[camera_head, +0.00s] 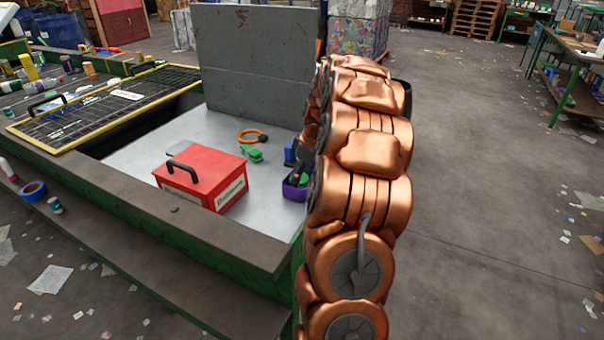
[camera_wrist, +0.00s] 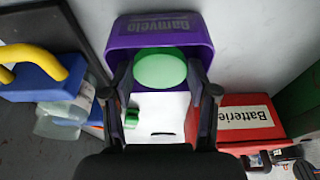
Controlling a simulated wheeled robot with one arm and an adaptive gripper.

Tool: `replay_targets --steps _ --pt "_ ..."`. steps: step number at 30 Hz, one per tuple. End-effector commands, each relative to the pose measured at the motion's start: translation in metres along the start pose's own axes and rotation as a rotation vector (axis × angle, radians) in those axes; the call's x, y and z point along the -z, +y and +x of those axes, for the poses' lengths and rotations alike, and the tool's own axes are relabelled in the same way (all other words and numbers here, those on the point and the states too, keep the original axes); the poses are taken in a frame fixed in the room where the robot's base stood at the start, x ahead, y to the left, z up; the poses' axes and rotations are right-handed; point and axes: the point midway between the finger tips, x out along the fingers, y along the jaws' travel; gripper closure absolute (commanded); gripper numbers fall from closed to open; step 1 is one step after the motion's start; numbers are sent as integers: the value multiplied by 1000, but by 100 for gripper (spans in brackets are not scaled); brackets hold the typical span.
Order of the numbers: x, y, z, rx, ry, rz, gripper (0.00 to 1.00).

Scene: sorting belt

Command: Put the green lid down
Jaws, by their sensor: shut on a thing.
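My gripper (camera_wrist: 166,88) is shut on a round green lid (camera_wrist: 160,70), which sits between its two dark fingers. In the wrist view the lid overlaps the inside and near edge of a purple bin (camera_wrist: 122,32) with a lettered label. I cannot tell whether the lid touches the bin. In the head view the purple bin (camera_head: 294,193) stands at the right end of the pale table, right of the red box, with some green showing at it. My copper arm hides part of that area and most of the gripper.
A red box (camera_head: 207,172) with a black handle stands beside the bin; its label shows in the wrist view (camera_wrist: 240,118). A blue thing with a yellow handle (camera_wrist: 45,68) and a translucent container (camera_wrist: 62,120) lie left. An orange ring (camera_head: 250,137) and green pieces (camera_head: 250,154) lie behind.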

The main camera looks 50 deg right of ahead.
Motion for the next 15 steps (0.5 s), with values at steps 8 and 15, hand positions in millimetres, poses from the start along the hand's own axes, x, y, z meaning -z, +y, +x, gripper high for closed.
replay_targets --steps 8,15 --pt "-2 0 8 0 0 -1 50" --pt "-2 0 8 0 0 0 33"
